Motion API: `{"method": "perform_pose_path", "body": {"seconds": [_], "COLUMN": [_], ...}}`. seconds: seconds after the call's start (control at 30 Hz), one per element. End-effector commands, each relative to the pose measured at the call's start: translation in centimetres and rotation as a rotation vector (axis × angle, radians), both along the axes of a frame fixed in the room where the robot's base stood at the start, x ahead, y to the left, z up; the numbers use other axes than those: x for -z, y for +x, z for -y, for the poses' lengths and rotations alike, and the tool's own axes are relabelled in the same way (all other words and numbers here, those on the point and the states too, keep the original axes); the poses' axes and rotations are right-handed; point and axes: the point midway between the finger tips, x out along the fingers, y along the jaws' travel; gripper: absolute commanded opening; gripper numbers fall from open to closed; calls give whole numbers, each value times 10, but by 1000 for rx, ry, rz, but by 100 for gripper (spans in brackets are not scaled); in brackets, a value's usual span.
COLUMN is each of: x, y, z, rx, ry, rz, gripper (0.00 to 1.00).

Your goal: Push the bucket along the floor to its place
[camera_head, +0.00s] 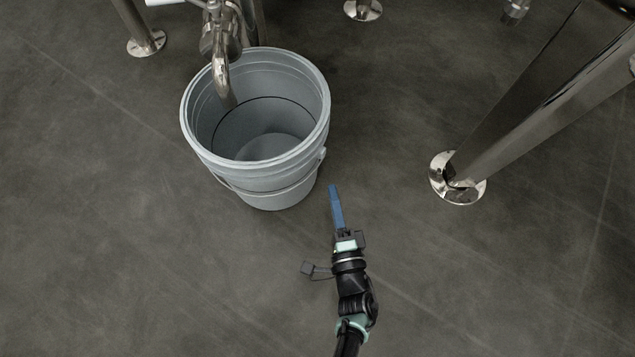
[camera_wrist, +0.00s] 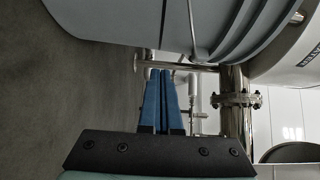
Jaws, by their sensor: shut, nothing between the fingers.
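The grey bucket (camera_head: 264,180) stands upright and empty on the dark floor, left of centre in the head view, with its thin handle hanging down its front side. A curved metal spout (camera_head: 221,75) overlaps the bucket's back left rim in that view. My gripper (camera_head: 333,188) is shut, with its blue fingers pointing away from me, just right of the bucket's near right side. In the wrist view the shut blue fingers (camera_wrist: 167,95) hold nothing, and the bucket's side (camera_wrist: 170,22) fills the top. I cannot tell whether the fingers touch the bucket.
A thick slanted metal leg with a round foot (camera_head: 458,178) stands to the right. Other feet stand at the back left (camera_head: 146,43) and back centre (camera_head: 363,10). The wrist view shows metal pipework (camera_wrist: 236,100) beyond the fingers. The near and left floor is clear.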

Motion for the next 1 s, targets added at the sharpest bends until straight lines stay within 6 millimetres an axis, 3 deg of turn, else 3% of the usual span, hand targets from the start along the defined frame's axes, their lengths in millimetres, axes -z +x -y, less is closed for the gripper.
{"method": "perform_pose_path", "body": {"seconds": [0.1,0.3,0.53,1.0], "x": [6,4,2,-2], "y": [23,36,42,40], "z": [-5,-25,-34,-31], "rx": [0,0,1,-2], "ry": [-2,-1,0,-1], "rz": [2,1,-2,-3], "gripper": [0,0,0,0]}}
